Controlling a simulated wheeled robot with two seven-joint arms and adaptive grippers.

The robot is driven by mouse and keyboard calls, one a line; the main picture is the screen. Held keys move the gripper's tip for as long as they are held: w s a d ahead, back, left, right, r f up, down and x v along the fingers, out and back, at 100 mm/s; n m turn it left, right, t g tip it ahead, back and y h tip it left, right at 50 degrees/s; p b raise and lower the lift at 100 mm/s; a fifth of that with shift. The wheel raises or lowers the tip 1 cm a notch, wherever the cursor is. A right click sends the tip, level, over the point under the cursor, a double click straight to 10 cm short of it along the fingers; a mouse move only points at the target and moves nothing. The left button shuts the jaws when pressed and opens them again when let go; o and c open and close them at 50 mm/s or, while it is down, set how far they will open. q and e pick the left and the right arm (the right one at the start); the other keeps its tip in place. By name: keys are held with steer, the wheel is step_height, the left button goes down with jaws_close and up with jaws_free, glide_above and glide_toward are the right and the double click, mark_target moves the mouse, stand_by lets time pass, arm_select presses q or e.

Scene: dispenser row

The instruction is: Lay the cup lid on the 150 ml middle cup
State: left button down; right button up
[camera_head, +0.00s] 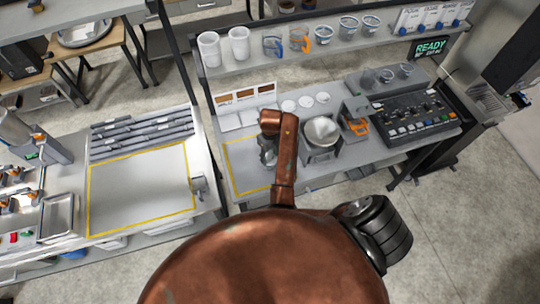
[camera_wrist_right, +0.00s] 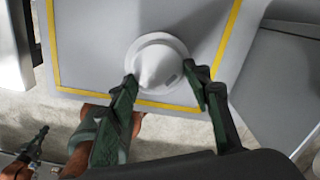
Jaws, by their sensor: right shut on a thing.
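My right gripper (camera_wrist_right: 162,82) is shut on a white round piece with a raised cone-like middle (camera_wrist_right: 157,62), which looks like the cup lid. The two green fingers are at its rim, and it is over the yellow-lined mat; the height above the mat is unclear. In the head view my right gripper (camera_head: 268,150) hangs over the mat, and my arm covers much of it. A small dark shape with copper, seemingly my left gripper (camera_wrist_right: 32,144), shows low in the wrist view. I cannot tell which cup is the 150 ml middle one.
White discs (camera_head: 306,101) lie behind the mat (camera_head: 240,150). A metal bowl on a stand (camera_head: 321,131) is right of my gripper, with a button panel (camera_head: 412,112) beyond. White cups (camera_head: 209,48) and clear cups (camera_head: 323,32) stand on the rear shelf. The left mat (camera_head: 140,185) is clear.

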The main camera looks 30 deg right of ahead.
mark_target(270, 158)
steer(key=shift+f, duration=0.15)
steer(key=o, duration=0.8)
steer(key=shift+o, duration=0.3)
steer(key=o, duration=0.4)
steer(key=shift+r+p, duration=1.65)
steer(key=shift+r, duration=1.35)
